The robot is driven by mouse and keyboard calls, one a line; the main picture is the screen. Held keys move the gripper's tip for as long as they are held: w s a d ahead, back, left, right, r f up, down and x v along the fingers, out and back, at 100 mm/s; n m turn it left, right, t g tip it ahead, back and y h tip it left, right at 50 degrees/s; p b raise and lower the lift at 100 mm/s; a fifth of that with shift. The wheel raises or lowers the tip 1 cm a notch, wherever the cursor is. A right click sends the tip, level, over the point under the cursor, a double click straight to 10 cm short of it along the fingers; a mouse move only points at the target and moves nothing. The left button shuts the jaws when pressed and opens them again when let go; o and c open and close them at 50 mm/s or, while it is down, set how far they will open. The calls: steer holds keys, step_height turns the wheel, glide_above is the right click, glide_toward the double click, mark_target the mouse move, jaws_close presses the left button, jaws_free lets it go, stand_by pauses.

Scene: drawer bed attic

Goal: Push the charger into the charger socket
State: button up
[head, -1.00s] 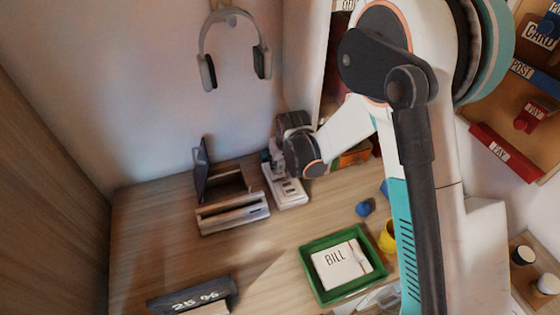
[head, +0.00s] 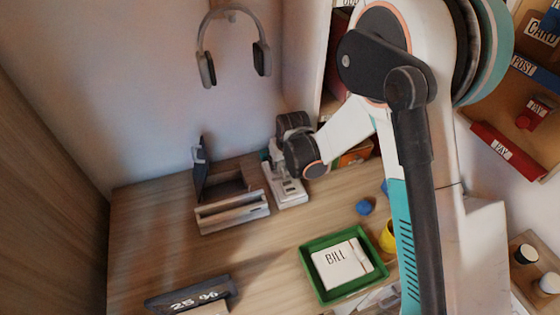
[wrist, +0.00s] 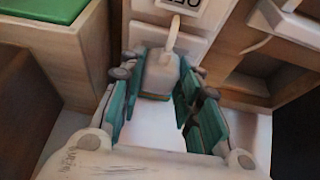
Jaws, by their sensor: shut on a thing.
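My gripper (wrist: 157,88) has teal fingers shut on the charger (wrist: 157,74), a pale block with a looped cable on it, in the wrist view. The white power strip with the charger socket (head: 289,193) lies on the desk, and its upper face also shows in the wrist view (wrist: 198,47). In the head view my gripper (head: 268,160) is over the far end of the strip, partly hidden by my wrist. The contact between charger and socket is hidden, so I cannot tell how deep the charger sits.
A wooden organiser (head: 232,211) stands close left of the strip. A green tray (head: 309,264) with a BILL card, a blue object (head: 365,207) and a yellow cup (head: 387,239) are nearer. Headphones (head: 207,69) hang on the wall.

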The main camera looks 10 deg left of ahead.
steer(key=o, duration=1.1)
steer(key=v, duration=1.2)
